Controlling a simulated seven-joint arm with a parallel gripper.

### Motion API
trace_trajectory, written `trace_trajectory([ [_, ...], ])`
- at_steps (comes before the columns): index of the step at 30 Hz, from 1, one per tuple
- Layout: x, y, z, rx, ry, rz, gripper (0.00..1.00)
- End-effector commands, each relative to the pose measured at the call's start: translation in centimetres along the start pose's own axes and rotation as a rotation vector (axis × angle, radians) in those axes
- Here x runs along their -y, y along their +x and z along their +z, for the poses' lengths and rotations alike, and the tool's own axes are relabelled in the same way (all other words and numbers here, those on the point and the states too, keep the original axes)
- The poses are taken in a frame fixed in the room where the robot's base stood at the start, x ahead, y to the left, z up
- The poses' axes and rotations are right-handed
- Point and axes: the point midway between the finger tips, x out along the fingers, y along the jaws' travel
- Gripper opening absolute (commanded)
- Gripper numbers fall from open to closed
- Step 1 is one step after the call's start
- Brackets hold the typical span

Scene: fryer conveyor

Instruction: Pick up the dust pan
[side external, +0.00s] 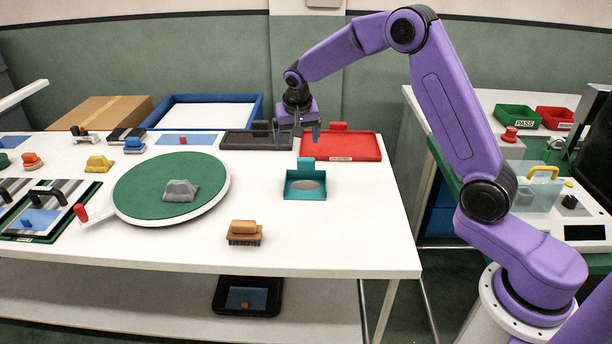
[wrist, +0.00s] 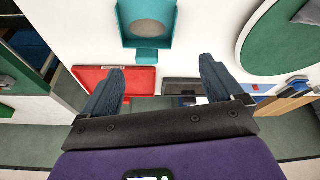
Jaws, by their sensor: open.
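The dust pan (side external: 305,186) is teal, with a pale oval patch in it and a short upright tab at its back edge. It lies on the white table right of the green turntable. In the wrist view the dust pan (wrist: 147,25) is at the top, with its tab (wrist: 147,56) towards me. My gripper (side external: 307,136) is open and empty, above the back of the table near the red tray. In the wrist view the gripper's two fingers (wrist: 160,80) are wide apart, and the pan lies beyond their tips.
A red tray (side external: 362,147) and a dark tray (side external: 238,144) lie at the table's back edge. The green turntable (side external: 140,184) bears a grey piece. A wooden brush (side external: 244,233) stands near the front. The table around the pan is clear.

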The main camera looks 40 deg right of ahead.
Motion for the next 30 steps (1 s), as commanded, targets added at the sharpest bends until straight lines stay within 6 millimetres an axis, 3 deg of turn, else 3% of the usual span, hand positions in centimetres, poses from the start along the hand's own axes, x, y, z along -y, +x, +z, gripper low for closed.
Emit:
trace_trajectory([
  [3,-1.5,2.2,-2.5,-0.02,0.116,0.026,0.94],
  [9,-3.3,4.0,-4.7,-0.041,0.225,0.05,0.94],
  [14,-3.7,5.3,-5.0,-0.044,0.241,0.054,0.94],
  [30,-4.3,14.7,-5.4,-0.042,0.24,0.054,0.94],
])
